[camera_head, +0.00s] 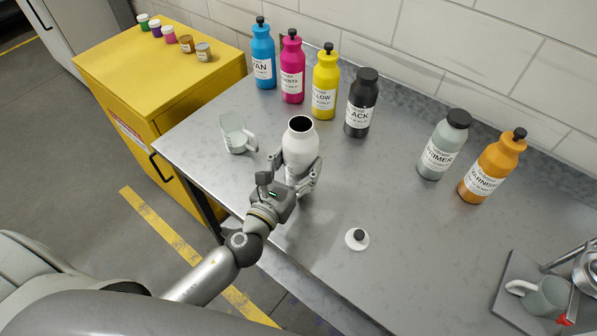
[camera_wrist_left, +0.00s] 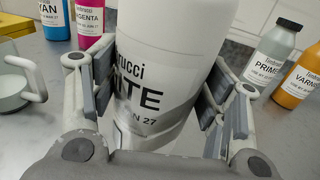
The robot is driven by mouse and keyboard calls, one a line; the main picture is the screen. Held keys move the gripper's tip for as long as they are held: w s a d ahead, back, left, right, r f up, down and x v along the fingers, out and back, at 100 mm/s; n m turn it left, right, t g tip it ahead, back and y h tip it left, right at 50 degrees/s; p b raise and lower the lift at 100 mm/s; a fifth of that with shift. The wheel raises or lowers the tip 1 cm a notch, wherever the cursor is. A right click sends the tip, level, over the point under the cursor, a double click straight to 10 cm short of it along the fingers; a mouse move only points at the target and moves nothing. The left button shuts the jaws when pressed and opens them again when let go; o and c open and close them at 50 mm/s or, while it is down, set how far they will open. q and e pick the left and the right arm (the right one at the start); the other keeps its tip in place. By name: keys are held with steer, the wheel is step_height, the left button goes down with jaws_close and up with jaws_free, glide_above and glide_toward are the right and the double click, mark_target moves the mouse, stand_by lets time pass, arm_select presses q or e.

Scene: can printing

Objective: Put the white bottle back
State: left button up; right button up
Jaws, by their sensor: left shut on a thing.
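The white bottle (camera_head: 300,143) is upright or nearly so above the front middle of the table, with a dark open mouth and no cap on it. In the left wrist view the white bottle (camera_wrist_left: 165,65) fills the middle, its label facing the camera. My left gripper (camera_head: 297,175) is shut on its body, with fingers on both sides. I cannot tell whether its base touches the table. A white disc-shaped cap (camera_head: 357,239) with a dark knob lies on the table, right of the bottle. My right gripper is out of view.
Cyan (camera_head: 263,55), magenta (camera_head: 292,68), yellow (camera_head: 325,82) and black (camera_head: 362,103) bottles stand along the back. A wide gap separates black from primer (camera_head: 444,145); varnish (camera_head: 491,167) stands beyond. A clear cup (camera_head: 237,133) stands left of the white bottle.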

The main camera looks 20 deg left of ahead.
mark_target(298, 172)
arm_select(q)
steer(key=shift+w+f, duration=0.25)
steer(key=f+b, duration=0.2)
steer(key=f, duration=0.1)
steer(key=shift+w+f+b, duration=0.2)
steer(key=shift+b, duration=0.1)
steer(key=shift+f, duration=0.15)
steer(key=o, duration=1.7)
steer(key=shift+s, duration=0.1)
